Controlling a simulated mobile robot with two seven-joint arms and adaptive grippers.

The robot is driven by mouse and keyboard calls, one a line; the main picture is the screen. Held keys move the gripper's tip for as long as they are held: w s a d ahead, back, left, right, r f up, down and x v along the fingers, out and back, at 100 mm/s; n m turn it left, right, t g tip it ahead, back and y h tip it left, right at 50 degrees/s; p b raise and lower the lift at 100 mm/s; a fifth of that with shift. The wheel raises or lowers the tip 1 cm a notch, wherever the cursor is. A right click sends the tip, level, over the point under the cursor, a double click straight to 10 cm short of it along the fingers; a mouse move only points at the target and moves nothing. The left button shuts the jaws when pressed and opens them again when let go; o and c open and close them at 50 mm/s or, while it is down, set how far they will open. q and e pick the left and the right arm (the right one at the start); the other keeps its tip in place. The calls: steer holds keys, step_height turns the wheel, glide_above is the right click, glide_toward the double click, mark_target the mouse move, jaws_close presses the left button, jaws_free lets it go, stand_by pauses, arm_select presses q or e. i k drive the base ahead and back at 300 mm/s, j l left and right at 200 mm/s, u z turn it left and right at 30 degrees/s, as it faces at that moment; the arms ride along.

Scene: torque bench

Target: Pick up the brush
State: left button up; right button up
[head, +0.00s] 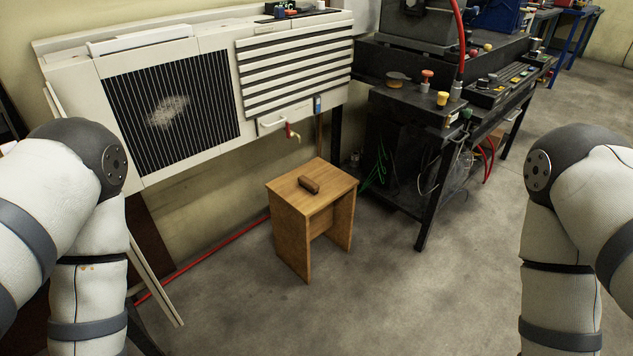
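A small dark brown object, which looks like the brush (309,184), lies on top of a wooden stool (288,194) in the middle of the head view. Its bristles cannot be made out at this size. Nothing touches it except the stool top. My two arms show at the left and right edges of the view, bent downward. Both grippers are outside the picture, so their state does not show.
A white wall unit (215,60) with a dark grille stands behind the stool. A black machine bench (430,110) with knobs and hanging cables is to its right. A red pipe (200,262) runs along the floor at left. The floor in front and right is clear.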

mark_target(309, 185)
steer(key=i+l+u, duration=0.15)
steer(key=i+l, duration=0.15)
steer(key=i+l+u, duration=0.1)
steer(key=i+l, duration=0.2)
steer(key=l, duration=0.25)
steer(key=i+l+u, duration=0.15)
steer(key=l, duration=0.3)
steer(key=i+j+u, duration=0.15)
steer(key=i, duration=0.3)
steer(key=i+j+u, duration=0.15)
steer(key=i, duration=0.3)
steer(key=i+j+u, duration=0.15)
steer(key=i, duration=0.3)
